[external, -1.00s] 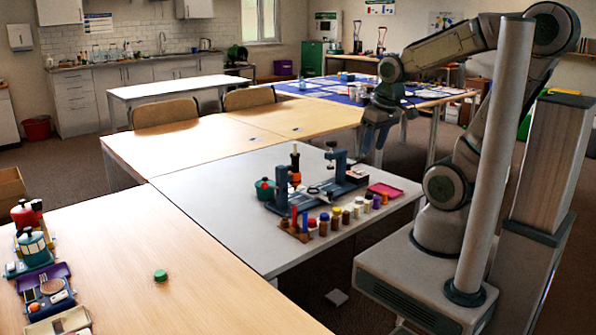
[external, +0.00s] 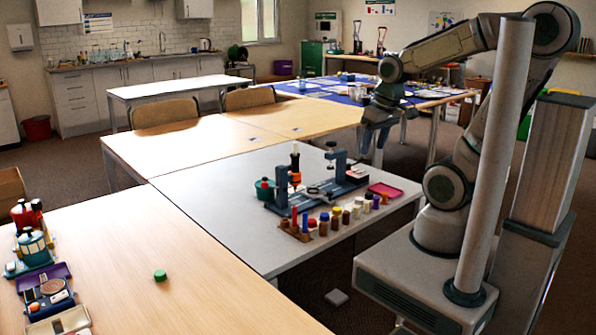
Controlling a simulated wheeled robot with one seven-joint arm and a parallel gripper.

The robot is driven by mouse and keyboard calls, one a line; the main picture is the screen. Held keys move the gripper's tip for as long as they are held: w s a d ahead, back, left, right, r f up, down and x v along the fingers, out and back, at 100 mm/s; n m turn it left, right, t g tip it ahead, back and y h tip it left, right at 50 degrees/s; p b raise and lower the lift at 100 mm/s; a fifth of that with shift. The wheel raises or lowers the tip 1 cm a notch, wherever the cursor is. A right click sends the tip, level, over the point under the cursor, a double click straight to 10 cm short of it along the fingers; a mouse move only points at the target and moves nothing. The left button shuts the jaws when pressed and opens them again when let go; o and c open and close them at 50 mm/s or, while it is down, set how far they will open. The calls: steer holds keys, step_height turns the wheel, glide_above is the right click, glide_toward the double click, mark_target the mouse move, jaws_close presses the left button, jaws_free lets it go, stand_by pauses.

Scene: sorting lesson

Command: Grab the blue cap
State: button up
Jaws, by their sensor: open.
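My gripper (external: 374,140) hangs pointing down above the far right edge of the white-topped table, open and empty. It is behind and to the right of the row of small bottles and apart from them. A small upright blue piece (external: 305,222) stands at the front left end of that row, beside a red one (external: 294,216). It is too small here to tell for certain whether it is the blue cap. Several small bottles (external: 346,214) with caps of different colours run from there to the back right.
A blue-grey bench device (external: 285,203) with two uprights stands behind the bottles. A dark green pot (external: 264,188) is at its left and a pink tray (external: 388,190) at its right. A green cap (external: 160,275) lies alone on the wooden table. The white table's left part is clear.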

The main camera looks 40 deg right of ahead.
steer(key=w+a+f+m+g+b, duration=0.2)
steer(key=w+f+m, duration=0.25)
steer(key=w, duration=0.25)
steer(key=m+b, duration=0.2)
steer(key=m, duration=0.2)
glide_above(325, 215)
step_height(325, 215, down, 7)
steer(key=shift+g, duration=0.4)
steer(key=f, duration=0.8)
steer(key=shift+w+a+b, duration=0.1)
steer(key=shift+w+b, duration=0.1)
steer(key=shift+b, duration=0.1)
steer(key=shift+s+f+b, duration=0.15)
steer(key=shift+f+b, duration=0.2)
steer(key=shift+f, duration=2.65)
steer(key=c, duration=1.1)
